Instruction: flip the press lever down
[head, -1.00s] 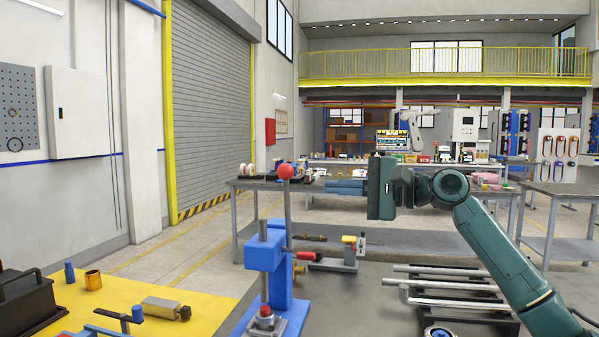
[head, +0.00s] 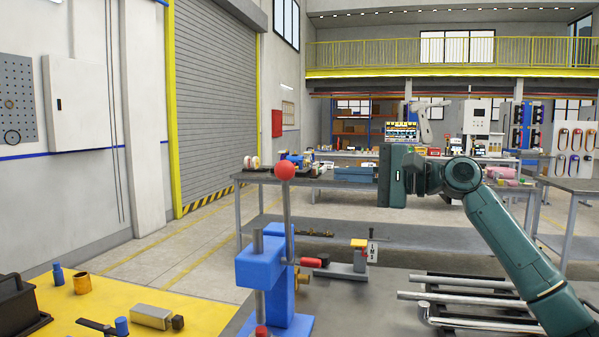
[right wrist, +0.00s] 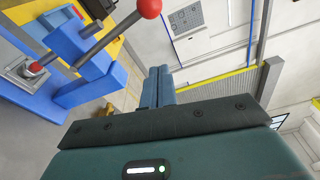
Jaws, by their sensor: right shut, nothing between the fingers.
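The press is blue with a metal column (head: 258,280); its blue head (head: 262,262) is at the lower middle of the head view. Its lever (head: 287,215) stands nearly upright with a red ball knob (head: 285,171) on top. In the right wrist view the lever slants up to the red knob (right wrist: 149,8), left of the fingers. My right gripper (head: 384,176) is to the right of the knob at about its height in the head view, apart from it. In the right wrist view its fingers (right wrist: 158,84) are together and empty. My left gripper is not in view.
A yellow mat (head: 110,300) bears a copper-coloured cup (head: 81,284), a blue cylinder (head: 58,274) and a metal block. Metal bars on a rack (head: 470,300) lie to the right, beneath my right arm.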

